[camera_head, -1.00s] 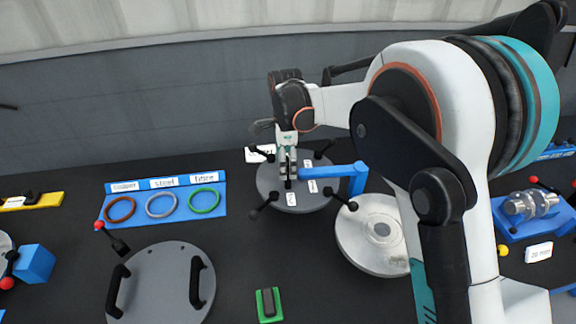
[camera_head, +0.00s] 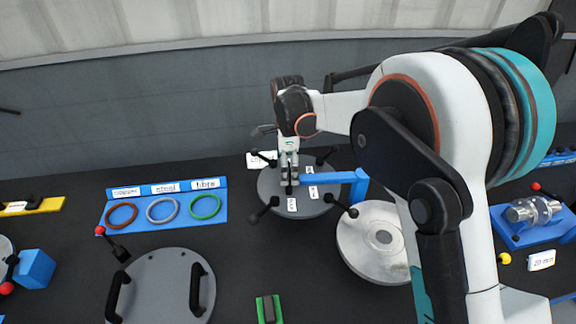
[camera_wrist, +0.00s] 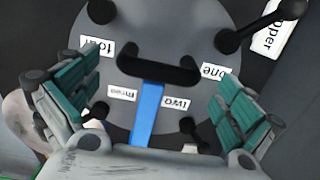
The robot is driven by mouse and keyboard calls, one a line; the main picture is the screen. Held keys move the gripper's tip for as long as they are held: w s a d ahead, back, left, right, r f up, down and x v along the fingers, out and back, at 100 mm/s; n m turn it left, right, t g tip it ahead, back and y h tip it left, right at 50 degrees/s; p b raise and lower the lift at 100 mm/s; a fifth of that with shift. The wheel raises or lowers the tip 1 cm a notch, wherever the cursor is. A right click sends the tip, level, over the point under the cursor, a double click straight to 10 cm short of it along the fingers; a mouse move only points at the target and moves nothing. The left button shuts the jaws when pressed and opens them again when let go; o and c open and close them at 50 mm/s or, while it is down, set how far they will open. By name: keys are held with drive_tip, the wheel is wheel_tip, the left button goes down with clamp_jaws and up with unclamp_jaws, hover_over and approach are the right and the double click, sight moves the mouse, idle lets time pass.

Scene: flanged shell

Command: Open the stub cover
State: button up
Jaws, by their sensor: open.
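The stub cover (camera_head: 322,201) is a grey round disc with small white number labels, at the centre of the head view. Black-knobbed clamps stand around its rim, and a blue arm (camera_head: 340,178) reaches over it from the right. In the wrist view the cover (camera_wrist: 200,35) carries a black bar handle (camera_wrist: 158,68), with labels reading one, two, three and four around it. My gripper (camera_head: 290,182) is over the cover, pointing down. In the wrist view its teal-padded fingers (camera_wrist: 158,100) are wide apart, one on each side of the handle, and hold nothing. The fingertips' exact height is unclear.
A silvery flanged disc (camera_head: 355,254) lies to the right of the cover, partly behind my arm. A blue ring tray (camera_head: 150,188) is on the left. A grey lid with two black handles (camera_head: 160,285) and a green block (camera_head: 277,305) are in front. Dark table between is clear.

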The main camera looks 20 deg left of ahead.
wheel_tip(320, 180, up, 12)
idle(0.5)
idle(0.3)
